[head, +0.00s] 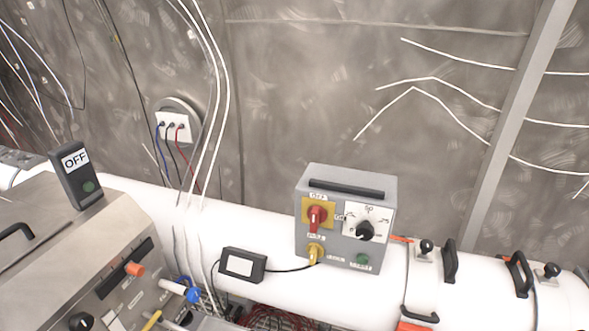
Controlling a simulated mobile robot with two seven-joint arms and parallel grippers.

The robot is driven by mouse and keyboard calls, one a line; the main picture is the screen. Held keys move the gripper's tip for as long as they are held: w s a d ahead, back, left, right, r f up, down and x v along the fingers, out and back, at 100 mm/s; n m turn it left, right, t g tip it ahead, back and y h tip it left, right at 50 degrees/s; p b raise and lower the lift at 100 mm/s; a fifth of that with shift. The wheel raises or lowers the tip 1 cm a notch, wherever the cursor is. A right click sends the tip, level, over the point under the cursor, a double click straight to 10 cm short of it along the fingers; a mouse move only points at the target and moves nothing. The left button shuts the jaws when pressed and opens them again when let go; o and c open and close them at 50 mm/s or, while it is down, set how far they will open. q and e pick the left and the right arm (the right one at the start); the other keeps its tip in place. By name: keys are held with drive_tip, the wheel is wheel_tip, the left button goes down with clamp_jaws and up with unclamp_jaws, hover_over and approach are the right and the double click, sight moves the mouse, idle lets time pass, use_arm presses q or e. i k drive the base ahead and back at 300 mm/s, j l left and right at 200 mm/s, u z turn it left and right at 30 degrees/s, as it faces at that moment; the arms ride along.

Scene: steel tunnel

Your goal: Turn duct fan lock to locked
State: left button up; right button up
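A grey control box (346,218) with a dark handle on top sits on the white duct (150,205). On its front, a red rotary switch (317,218) is mounted on a yellow plate at upper left, and its grip looks roughly upright. A black dial knob (365,231) is on a white scale plate at upper right. Below the red switch is a small yellow knob or key (316,252) with small labels around it. These labels are too small to read surely, so I cannot tell its setting. A green button (361,259) is at lower right. Neither gripper is in view.
A small black box with a pale screen (243,265) is cabled to the control box's front. A steel cabinet (60,245) with an "OFF" switch box (76,179) fills the lower left. Black clamps and handles (450,262) stand on the duct at right. Cables hang behind.

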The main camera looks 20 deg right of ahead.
sight(315, 250)
drive_tip(key=z, duration=0.85)
